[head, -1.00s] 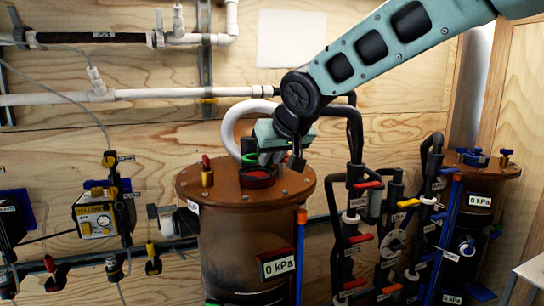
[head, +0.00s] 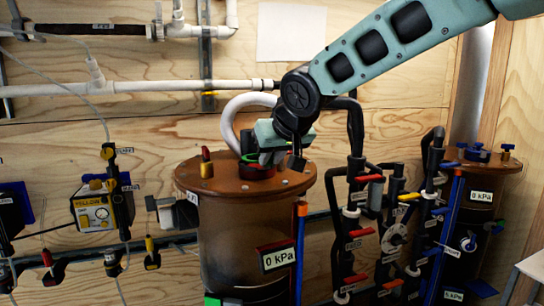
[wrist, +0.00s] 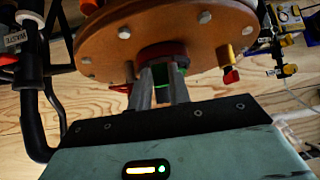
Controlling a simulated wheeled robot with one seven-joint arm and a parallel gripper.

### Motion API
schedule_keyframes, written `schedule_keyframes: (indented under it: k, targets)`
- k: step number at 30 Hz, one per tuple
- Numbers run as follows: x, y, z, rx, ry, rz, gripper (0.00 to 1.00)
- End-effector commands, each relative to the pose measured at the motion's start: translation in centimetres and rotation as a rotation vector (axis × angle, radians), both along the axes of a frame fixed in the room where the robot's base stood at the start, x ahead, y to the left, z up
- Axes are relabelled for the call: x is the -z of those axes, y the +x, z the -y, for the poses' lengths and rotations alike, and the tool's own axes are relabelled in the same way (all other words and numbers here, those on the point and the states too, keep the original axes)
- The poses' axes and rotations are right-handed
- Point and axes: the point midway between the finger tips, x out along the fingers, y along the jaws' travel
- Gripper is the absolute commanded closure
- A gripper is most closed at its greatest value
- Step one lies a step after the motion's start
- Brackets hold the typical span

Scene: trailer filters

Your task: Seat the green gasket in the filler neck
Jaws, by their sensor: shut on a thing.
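The filler neck (head: 257,174) is a dark ring with a red rim on top of the brown drum lid (head: 225,182). It also shows in the wrist view (wrist: 163,51). My gripper (head: 265,162) is right over the neck, its fingertips close to or at the rim. In the wrist view my gripper (wrist: 163,74) is shut on the green gasket (wrist: 157,74), which shows as a green strip between the fingers. The fingers hide most of the gasket. I cannot tell whether the gasket touches the neck or is inside it.
A red-and-brass valve (head: 207,164) stands on the lid left of the neck. A white hose (head: 232,125) curves behind it. A manifold of black pipes with coloured handles (head: 356,200) is to the right. A second drum (head: 475,185) stands far right.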

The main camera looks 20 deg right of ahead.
Motion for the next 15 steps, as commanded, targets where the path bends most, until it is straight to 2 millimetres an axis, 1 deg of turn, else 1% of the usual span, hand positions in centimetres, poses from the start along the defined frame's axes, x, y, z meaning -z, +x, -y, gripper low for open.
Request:
schedule_keyframes:
  k: [15]
  targets:
    - [1.3,0.0,0.0,0.000,0.000,0.000,1.00]
